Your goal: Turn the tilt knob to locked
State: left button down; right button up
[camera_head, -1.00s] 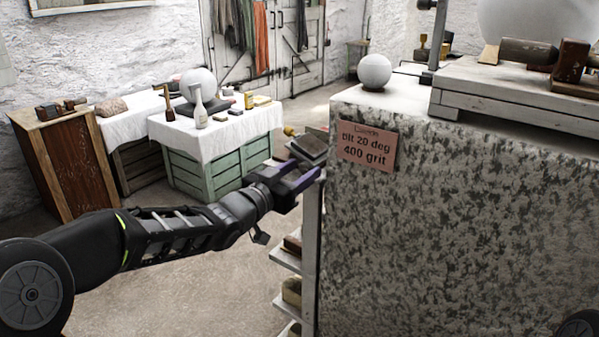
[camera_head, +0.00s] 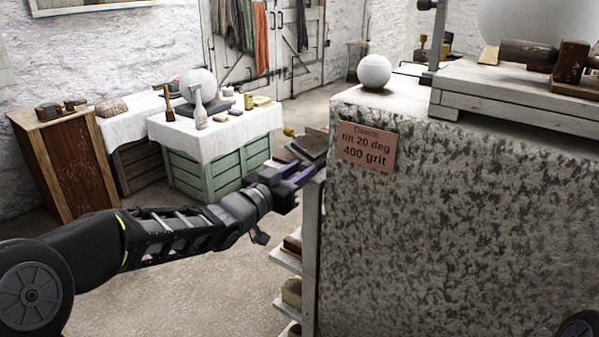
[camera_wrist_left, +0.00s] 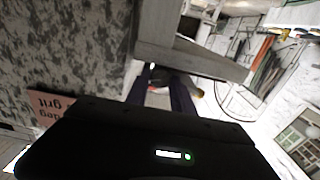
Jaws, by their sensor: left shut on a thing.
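My left gripper (camera_head: 306,174) reaches in from the left to the left edge of the speckled stone block. Its purple fingers are shut on a small dark thing at the wooden frame, most likely the tilt knob; the fingers hide most of it. In the left wrist view the fingertips (camera_wrist_left: 166,80) close around this dark part (camera_wrist_left: 174,78), below a pale beam. I cannot read the knob's setting. A copper plate (camera_head: 366,147) on the block reads "tilt 20 deg, 400 grit". My right gripper is not in view.
The large speckled block (camera_head: 450,220) fills the right side. A white ball (camera_head: 374,72) sits on its top corner. Shelves (camera_head: 287,260) stand under the gripper. A green crate table (camera_head: 215,168) with a white cloth stands behind.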

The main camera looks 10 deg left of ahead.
pick_arm(q)
jog(key=m+b, duration=0.3)
jog(key=shift+m, duration=0.4)
jog(key=c, duration=1.1)
grip_release()
